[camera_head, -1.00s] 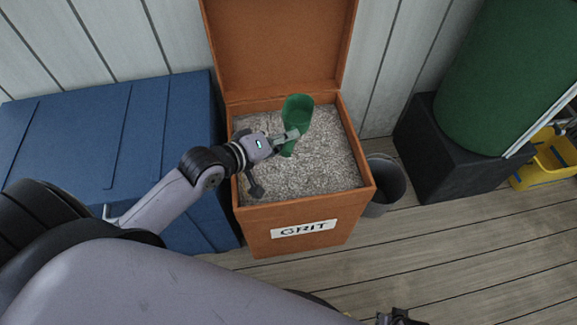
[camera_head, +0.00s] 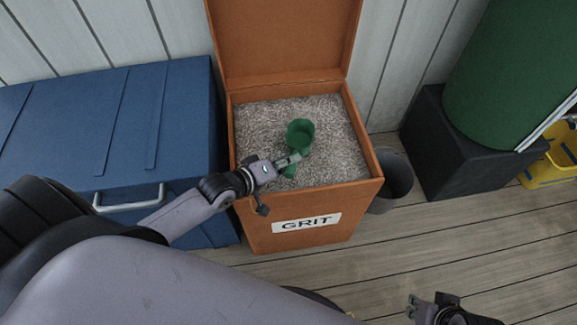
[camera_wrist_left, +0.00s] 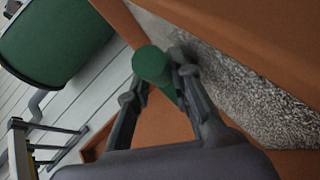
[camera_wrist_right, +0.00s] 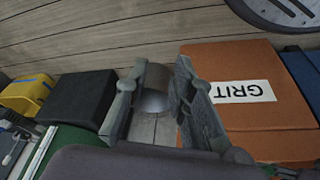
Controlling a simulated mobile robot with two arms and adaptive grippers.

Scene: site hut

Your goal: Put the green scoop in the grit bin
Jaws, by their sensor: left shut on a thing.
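The green scoop (camera_head: 301,132) is over the open orange grit bin (camera_head: 375,185), above the pale grit (camera_head: 255,125). My left gripper (camera_head: 290,160) is shut on the scoop's handle. The left wrist view shows the handle's round green end (camera_wrist_left: 152,64) between the fingers. I cannot tell whether the scoop touches the grit. My right gripper (camera_head: 412,304) is at the lower right of the head view, away from the bin. Its fingers (camera_wrist_right: 160,85) stand apart and empty in the right wrist view.
The bin's lid (camera_head: 285,40) stands open at the back. A blue chest (camera_head: 110,135) is left of the bin. A dark bucket (camera_head: 397,180) stands close at its right. A green barrel (camera_head: 505,65) rests on a black block (camera_head: 440,150). The plank floor in front is clear.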

